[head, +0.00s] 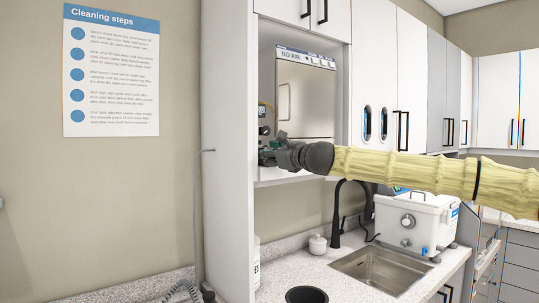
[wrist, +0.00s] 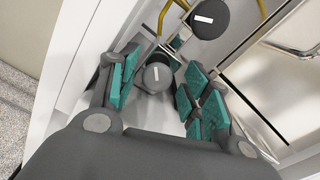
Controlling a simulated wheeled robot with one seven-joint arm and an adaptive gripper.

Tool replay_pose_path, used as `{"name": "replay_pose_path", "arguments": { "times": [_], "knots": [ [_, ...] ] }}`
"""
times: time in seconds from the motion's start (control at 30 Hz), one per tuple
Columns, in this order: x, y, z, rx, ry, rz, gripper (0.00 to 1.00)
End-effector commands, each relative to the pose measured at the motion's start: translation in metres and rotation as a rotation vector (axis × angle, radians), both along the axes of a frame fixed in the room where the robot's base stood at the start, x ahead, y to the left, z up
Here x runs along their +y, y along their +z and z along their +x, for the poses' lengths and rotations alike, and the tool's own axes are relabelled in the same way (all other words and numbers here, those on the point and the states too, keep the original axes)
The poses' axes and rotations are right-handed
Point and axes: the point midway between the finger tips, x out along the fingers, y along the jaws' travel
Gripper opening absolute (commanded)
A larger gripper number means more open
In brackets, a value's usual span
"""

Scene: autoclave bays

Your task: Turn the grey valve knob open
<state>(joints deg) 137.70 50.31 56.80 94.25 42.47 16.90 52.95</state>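The grey valve knob (wrist: 158,78) shows in the wrist view, with a short white mark that runs nearly up and down in the picture. My gripper (wrist: 157,92) is open, its teal-padded fingers on the left and right of this knob. Small gaps seem to show on both sides, and I cannot tell whether a pad touches it. In the head view my gripper (head: 268,154) is at the left front edge of the autoclave (head: 305,92), and it hides the knob there.
A second, darker round knob (wrist: 208,18) with a white mark sits above in the wrist view, near yellow pipes (wrist: 163,14). A white cabinet side panel (head: 228,150) stands close left of my gripper. Below are a counter with a sink (head: 380,268) and a white bath unit (head: 412,222).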

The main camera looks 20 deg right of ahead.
Motion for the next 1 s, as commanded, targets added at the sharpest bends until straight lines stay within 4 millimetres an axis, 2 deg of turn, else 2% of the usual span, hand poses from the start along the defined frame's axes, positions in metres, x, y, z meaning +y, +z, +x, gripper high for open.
{"name": "replay_pose_path", "arguments": {
  "times": [0.37, 1.0],
  "knots": [
    [-0.001, 0.0, -0.006, 0.001, 0.002, 0.0, 0.5],
    [-0.035, 0.0, -0.093, -0.001, 0.001, 0.002, 0.5]
  ]
}}
